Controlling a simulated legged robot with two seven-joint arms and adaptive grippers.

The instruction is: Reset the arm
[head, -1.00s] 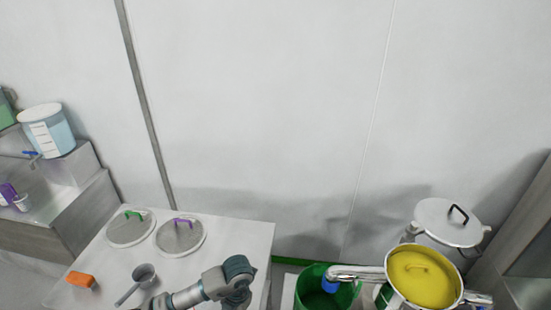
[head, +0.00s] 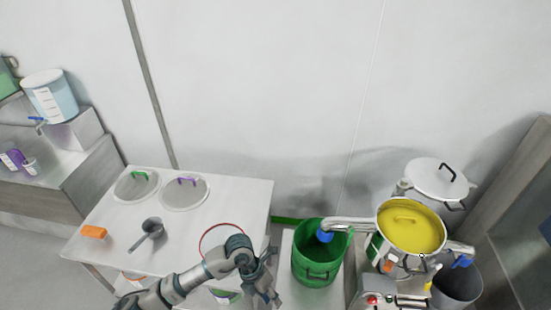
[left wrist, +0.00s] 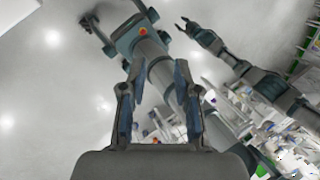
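My left arm comes in from the bottom of the head view, and its gripper (head: 264,288) is beside the right edge of the white table, partly cut off by the frame. In the left wrist view my left gripper (left wrist: 155,78) has its two fingers apart with nothing held between them. My right gripper does not show in the head view. Other links of mine show beyond the fingers in the left wrist view, too small and tangled to tell a right gripper's state.
The white table (head: 225,215) bears two round lids (head: 136,184) (head: 184,192), a scoop (head: 150,229) and an orange block (head: 94,232). A green bucket (head: 316,273) stands right of my left gripper, under a metal spout. A yellow-topped vessel (head: 411,229) stands further right.

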